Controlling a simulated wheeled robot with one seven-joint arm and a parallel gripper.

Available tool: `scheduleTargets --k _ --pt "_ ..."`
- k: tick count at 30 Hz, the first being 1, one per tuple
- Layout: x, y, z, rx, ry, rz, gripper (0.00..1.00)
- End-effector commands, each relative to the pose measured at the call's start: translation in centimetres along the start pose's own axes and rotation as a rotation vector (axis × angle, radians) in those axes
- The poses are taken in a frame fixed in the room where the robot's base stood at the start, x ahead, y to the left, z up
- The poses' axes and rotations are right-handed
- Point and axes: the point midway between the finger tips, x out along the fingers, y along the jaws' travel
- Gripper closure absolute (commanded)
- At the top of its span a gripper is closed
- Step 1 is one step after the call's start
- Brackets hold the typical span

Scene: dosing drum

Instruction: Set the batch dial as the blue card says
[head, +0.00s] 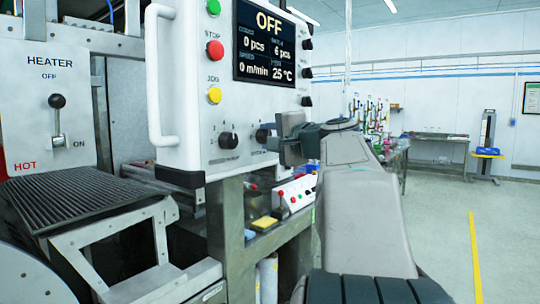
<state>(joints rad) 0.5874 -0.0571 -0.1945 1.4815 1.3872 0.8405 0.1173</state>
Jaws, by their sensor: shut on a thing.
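The white control box carries a dark screen (265,45) reading OFF, with small lines that seem to say 0 pcs, 6 pcs, 0 m/min and 25 °C. Below it are two black dials. The left dial (228,140) stands free, with marks around it and a label too small to read. The right dial (262,134) is partly hidden by my gripper (272,143), which reaches in from the right and is shut on it. The label under the right dial is mostly covered, so I cannot read which dial is the batch one. I cannot make out a blue card.
Green, red (215,50) and yellow buttons line the box's left side, beside a white handle (158,75). A heater panel (55,105) with a lever is at left. A lower shelf holds a yellow block (265,223). Open floor (440,235) lies to the right.

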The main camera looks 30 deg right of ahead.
Motion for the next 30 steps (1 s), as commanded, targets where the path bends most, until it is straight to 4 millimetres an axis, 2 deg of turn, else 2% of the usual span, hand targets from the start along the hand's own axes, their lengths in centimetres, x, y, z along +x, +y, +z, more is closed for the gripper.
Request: scheduleTargets --k 1,10,25,26,27,28,30 --pt "0.07 0.66 0.1 -0.019 -0.001 -0.004 0.9" --pt "0.03 0.38 0.01 -0.089 0.005 -0.025 0.9" --pt "0.05 0.24 0.01 -0.1 0.004 -0.028 0.9" --pt "0.05 0.24 0.01 -0.1 0.004 -0.028 0.61" --pt "0.05 0.23 0.01 -0.1 0.004 -0.028 0.5" --pt "0.05 0.22 0.01 -0.1 0.004 -0.028 0.45" --pt "0.04 0.2 0.01 -0.1 0.005 -0.029 0.45"
